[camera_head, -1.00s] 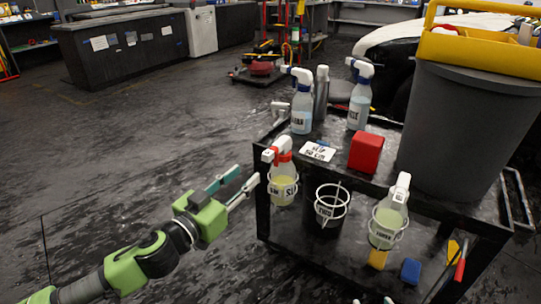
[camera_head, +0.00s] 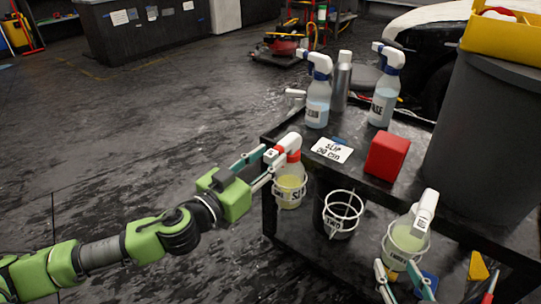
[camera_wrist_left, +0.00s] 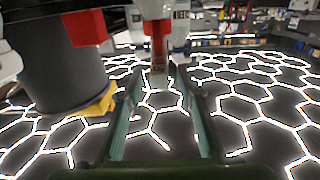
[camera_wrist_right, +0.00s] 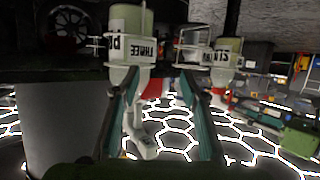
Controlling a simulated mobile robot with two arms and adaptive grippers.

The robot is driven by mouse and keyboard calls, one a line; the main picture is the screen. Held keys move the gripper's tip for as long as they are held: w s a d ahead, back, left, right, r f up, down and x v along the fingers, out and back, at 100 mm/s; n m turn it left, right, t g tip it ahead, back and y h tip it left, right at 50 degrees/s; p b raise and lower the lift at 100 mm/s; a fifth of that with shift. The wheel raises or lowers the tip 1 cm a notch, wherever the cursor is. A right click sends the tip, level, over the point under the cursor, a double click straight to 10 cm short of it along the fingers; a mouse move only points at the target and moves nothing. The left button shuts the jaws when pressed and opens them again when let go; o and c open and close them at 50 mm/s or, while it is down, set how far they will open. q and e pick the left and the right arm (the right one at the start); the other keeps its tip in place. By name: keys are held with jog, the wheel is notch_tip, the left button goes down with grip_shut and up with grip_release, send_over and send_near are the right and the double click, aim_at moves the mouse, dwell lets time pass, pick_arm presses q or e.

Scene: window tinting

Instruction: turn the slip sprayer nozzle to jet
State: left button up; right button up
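The slip sprayer (camera_head: 290,188) is a bottle of yellow liquid with a red collar and white head. It stands upright in a ring holder on the cart's left side. Its white nozzle (camera_head: 291,141) is just beyond my left gripper (camera_head: 268,161), whose fingers are apart. In the left wrist view, a white and red sprayer part (camera_wrist_left: 157,45) shows at the far end, between the open fingers; contact cannot be told. My right gripper (camera_head: 397,270) is open and empty, low in front of the other yellow sprayer (camera_head: 408,240). The slip sprayer also shows in the right wrist view (camera_wrist_right: 228,52).
The cart top holds two blue-liquid sprayers (camera_head: 318,105) (camera_head: 384,98), a metal bottle (camera_head: 342,80), a slip card (camera_head: 332,150) and a red block (camera_head: 387,155). An empty ring holder (camera_head: 343,208) hangs between the yellow sprayers. A grey bin (camera_head: 485,140) stands right. Floor left is clear.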

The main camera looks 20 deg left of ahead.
pick_arm(q)
grip_shut()
